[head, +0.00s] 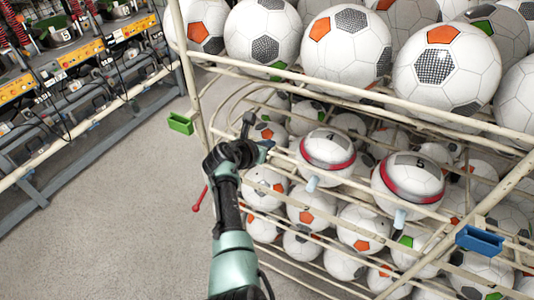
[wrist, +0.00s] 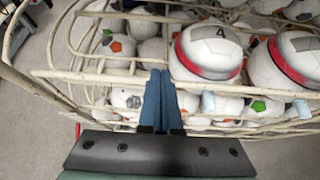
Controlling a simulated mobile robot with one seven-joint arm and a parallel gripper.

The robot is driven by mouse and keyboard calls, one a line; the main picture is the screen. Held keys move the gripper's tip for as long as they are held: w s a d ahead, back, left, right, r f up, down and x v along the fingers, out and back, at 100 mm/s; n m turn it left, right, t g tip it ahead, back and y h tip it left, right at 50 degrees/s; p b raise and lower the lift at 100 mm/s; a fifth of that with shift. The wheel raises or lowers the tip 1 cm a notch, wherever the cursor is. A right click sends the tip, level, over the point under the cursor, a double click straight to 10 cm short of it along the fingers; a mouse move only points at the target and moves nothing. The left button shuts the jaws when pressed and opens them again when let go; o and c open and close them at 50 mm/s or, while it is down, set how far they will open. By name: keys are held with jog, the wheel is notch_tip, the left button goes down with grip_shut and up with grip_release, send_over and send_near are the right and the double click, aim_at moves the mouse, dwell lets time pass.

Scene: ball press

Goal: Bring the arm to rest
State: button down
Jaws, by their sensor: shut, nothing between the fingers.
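My gripper (head: 267,146) is at the end of my arm, in front of the cream-coloured wire rack (head: 330,88). In the wrist view, its two blue fingers (wrist: 161,74) lie together, shut and empty. They point toward the rack's front bars, and I cannot tell whether they touch anything. Right of the gripper, two white domes with red bands sit in the rack: a left one (head: 327,150) and a right one (head: 408,178). The left dome, marked 4, also shows in the wrist view (wrist: 208,48). My arm hides part of the rack's lower left.
Large soccer balls (head: 262,32) fill the top shelf; several smaller ones (head: 311,204) lie below. A green holder (head: 181,123) and a blue holder (head: 479,240) jut from the rack. A red-tipped lever (head: 198,200) is beside my arm. Bare floor (head: 110,220) lies left, before a machine bench (head: 85,80).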

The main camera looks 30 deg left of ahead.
jog(key=s+d+r+m+t+y, duration=0.1)
jog(key=d+r+m, duration=0.4)
jog(key=r+m, duration=0.35)
jog(key=s+d+r+m+t+y, duration=0.1)
jog(key=d+r+m, duration=0.4)
jog(key=r+m, duration=0.4)
jog(key=s+d+r+m+t+h, duration=0.1)
jog(key=s+d+r+m+t, duration=0.1)
jog(key=s+d+r+m, duration=0.55)
jog(key=s+d+r+m+t+h, duration=0.1)
jog(key=s+d+r+m, duration=0.4)
jog(key=d+m, duration=0.4)
jog(key=s+r+t+b, duration=0.4)
jog(key=s+r+t, duration=0.1)
jog(key=r, duration=0.4)
jog(key=s+r+m+t+b, duration=0.1)
jog(key=s+r+t+b, duration=0.3)
jog(key=s+r, duration=0.3)
notch_tip(320, 180, up, 3)
jog(key=shift+s+a+f+m+t, duration=0.15)
jog(key=shift+a+m+t, duration=0.15)
jog(key=shift+t, duration=0.6)
